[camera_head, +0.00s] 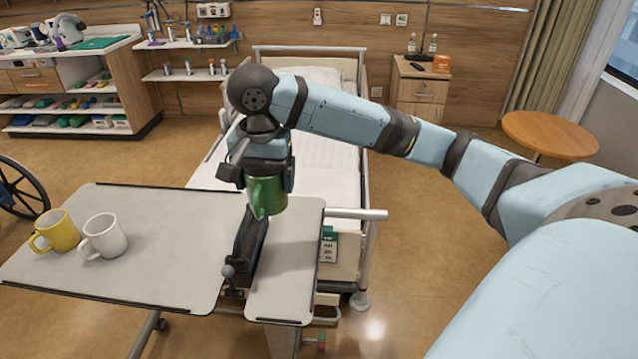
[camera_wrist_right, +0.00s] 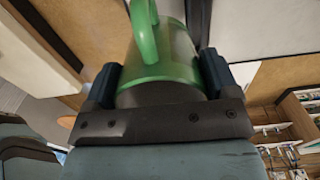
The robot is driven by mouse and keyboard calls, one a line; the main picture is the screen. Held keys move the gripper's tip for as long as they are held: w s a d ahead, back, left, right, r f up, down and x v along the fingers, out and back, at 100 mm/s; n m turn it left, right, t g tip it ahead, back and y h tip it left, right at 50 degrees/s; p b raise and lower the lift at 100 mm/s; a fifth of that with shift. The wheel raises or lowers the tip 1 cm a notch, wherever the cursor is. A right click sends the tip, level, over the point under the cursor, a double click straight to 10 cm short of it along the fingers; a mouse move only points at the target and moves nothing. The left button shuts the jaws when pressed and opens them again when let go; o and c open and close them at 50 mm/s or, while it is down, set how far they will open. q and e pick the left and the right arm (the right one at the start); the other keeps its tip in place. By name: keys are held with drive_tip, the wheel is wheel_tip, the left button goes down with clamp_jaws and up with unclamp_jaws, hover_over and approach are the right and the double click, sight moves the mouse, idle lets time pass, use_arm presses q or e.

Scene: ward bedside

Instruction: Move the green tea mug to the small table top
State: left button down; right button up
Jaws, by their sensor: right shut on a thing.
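The green mug (camera_head: 267,197) is held by my right gripper (camera_head: 258,180) above the gap between the two parts of the overbed table. In the right wrist view the green mug (camera_wrist_right: 163,50) sits between the two fingers of the right gripper (camera_wrist_right: 160,82), its handle pointing up in the picture. A small round wooden table top (camera_head: 550,134) stands at the right of the head view, well apart from the mug. My left gripper does not show.
A yellow mug (camera_head: 60,232) and a white mug (camera_head: 104,238) stand on the overbed table (camera_head: 165,275) at left. The bed (camera_head: 330,150) lies behind. A bedside cabinet (camera_head: 420,88) with bottles stands at the back. Open floor (camera_head: 440,220) lies between bed and round table.

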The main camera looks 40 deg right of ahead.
drive_tip(key=shift+s+d, duration=0.35)
drive_tip(key=shift+s, duration=0.1)
drive_tip(key=shift+s+d+f, duration=0.15)
drive_tip(key=shift+s, duration=0.05)
wheel_tip(320, 180, down, 19)
drive_tip(key=shift+f+b, duration=0.1)
drive_tip(key=shift+b, duration=1)
drive_tip(key=shift+f, duration=0.3)
drive_tip(key=o, duration=1)
drive_tip(key=shift+f, duration=0.1)
drive_tip(key=shift+c, duration=0.2)
